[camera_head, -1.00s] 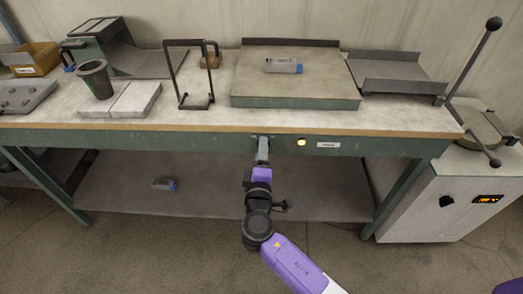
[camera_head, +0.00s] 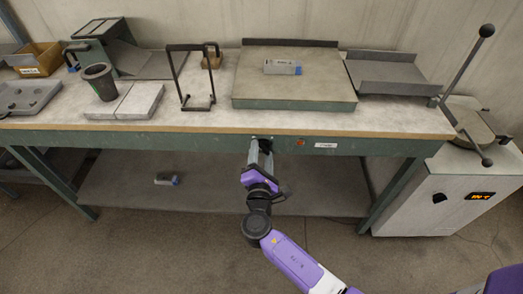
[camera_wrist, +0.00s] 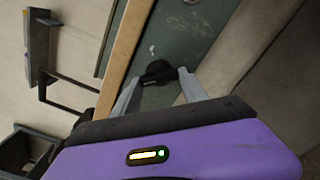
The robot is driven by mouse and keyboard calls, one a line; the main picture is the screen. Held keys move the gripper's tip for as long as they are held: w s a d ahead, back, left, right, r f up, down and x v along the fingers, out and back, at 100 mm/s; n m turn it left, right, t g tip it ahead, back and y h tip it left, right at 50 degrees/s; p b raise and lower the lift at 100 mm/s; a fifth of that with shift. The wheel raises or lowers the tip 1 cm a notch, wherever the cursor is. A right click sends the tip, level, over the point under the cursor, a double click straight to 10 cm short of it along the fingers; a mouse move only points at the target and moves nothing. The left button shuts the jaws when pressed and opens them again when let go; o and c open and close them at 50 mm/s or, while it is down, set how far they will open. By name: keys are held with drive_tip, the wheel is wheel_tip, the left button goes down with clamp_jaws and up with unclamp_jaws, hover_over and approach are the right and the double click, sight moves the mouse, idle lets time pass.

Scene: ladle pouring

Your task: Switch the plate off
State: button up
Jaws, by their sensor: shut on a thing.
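The plate (camera_head: 295,88) is a broad flat slab with green sides on the bench top. A black knob (camera_wrist: 157,72) sits on the green front rail below it. My gripper (camera_head: 261,145) is at the rail with its fingers closed on the knob, one on each side; the gripper also shows in the wrist view (camera_wrist: 159,80). In the head view the fingers mostly hide the knob. A small indicator lamp (camera_head: 300,143) on the rail, right of the gripper, is dull red-orange and not glowing. A white label (camera_head: 326,145) is beside it.
A grey-and-blue block (camera_head: 282,67) lies on the plate. A black wire frame (camera_head: 184,105), a dark cup (camera_head: 98,80) and a grey tray (camera_head: 388,75) share the bench. A white cabinet (camera_head: 440,205) with a lit display stands right. The lower shelf (camera_head: 225,195) is mostly clear.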

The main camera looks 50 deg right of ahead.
drive_tip(key=shift+f+n, duration=0.1)
drive_tip(key=shift+n, duration=0.5)
drive_tip(key=o, duration=1.1)
drive_tip(key=v, duration=0.7)
drive_tip(key=shift+s+a, duration=0.25)
drive_tip(key=shift+a, duration=0.1)
